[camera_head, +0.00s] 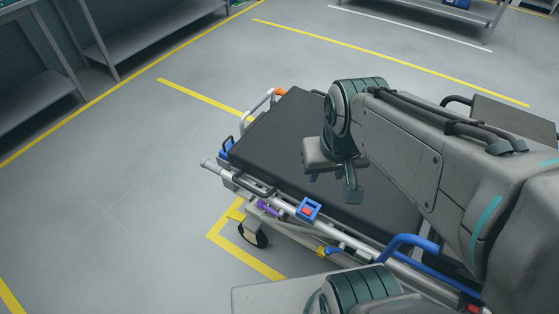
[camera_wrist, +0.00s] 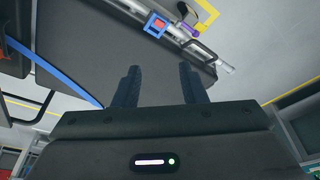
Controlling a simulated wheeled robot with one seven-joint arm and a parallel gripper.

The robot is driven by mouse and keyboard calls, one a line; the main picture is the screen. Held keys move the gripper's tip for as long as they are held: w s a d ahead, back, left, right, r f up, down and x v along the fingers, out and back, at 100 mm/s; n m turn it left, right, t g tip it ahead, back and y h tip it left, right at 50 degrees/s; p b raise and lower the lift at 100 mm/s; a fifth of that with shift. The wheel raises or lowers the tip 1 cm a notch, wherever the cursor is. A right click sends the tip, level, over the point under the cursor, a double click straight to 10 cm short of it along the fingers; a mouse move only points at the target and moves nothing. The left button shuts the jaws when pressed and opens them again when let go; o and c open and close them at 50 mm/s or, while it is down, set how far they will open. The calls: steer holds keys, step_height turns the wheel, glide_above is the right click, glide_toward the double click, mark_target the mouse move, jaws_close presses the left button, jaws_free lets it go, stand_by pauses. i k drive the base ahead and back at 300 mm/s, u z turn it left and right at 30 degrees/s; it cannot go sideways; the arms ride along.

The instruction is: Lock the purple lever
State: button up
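The small purple lever (camera_head: 268,209) is on the near side rail of a dark-padded stretcher (camera_head: 290,125), left of a blue frame with a red centre. In the wrist view the purple lever (camera_wrist: 189,32) is near the top, right of the blue frame. My gripper (camera_head: 333,187) is over the pad, apart from the lever, which lies to its lower left in the head view. In the wrist view my gripper (camera_wrist: 160,72) has its two fingers spread with nothing between them. The lever is too small to tell its exact angle.
The blue and red frame (camera_head: 308,209) and a blue curved handle (camera_head: 408,244) stand along the near rail. A black handle (camera_head: 252,184) is near the stretcher's left end. Grey metal benches (camera_head: 150,38) are at the upper left. The floor left of the stretcher is clear.

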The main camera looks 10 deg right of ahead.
mark_target(261, 204)
steer(key=z, duration=1.35)
steer(key=k, duration=0.9)
steer(key=u, duration=1.2)
